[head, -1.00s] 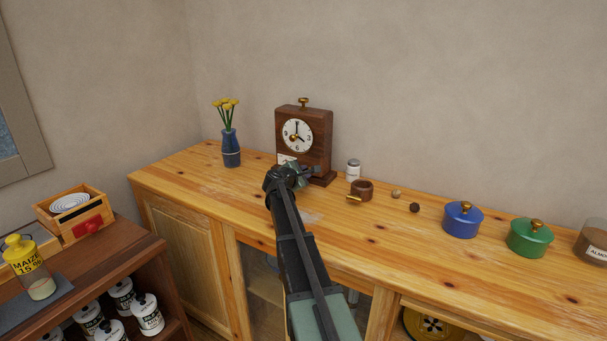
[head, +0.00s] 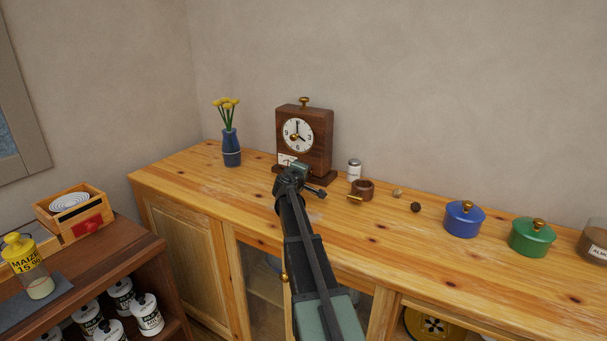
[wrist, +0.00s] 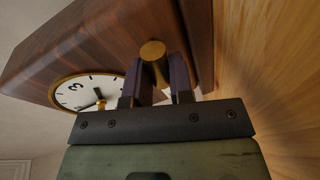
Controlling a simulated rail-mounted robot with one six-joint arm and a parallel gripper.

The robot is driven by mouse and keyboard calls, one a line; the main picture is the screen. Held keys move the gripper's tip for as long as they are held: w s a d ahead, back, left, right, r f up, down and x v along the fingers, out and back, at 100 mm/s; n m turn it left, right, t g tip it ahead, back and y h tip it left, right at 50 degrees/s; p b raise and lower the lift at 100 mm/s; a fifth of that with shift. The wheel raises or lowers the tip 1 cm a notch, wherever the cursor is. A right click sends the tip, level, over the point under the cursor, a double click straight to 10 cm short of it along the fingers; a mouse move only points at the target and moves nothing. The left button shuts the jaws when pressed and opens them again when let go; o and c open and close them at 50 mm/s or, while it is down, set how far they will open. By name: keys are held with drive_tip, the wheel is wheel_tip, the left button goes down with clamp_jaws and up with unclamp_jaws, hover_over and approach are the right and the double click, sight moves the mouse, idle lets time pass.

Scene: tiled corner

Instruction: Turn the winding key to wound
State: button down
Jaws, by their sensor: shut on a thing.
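The wooden clock (head: 317,130) stands upright on the cabinet top, with a white round dial and a brass handle on top. A pale label (head: 286,159) shows low on its front. My gripper (head: 299,168) is at the lower front of the clock in the head view, hiding the key there. In the wrist view, my gripper's dark fingers (wrist: 154,84) are on both sides of the brass winding key (wrist: 153,54), shut on it. The clock's dial (wrist: 85,93) is partly covered by my gripper. Where the key points relative to any marks is hidden.
A blue vase with yellow flowers (head: 230,146) stands left of the clock. A small white jar (head: 354,169) and a brown cup (head: 363,189) stand close on its right. Blue (head: 464,220) and green (head: 531,238) lidded pots are farther right.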

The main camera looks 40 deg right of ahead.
drive_tip(key=shift+s+m, duration=0.1)
drive_tip(key=shift+m, duration=0.4)
idle(0.3)
drive_tip(key=c, duration=1)
unclamp_jaws()
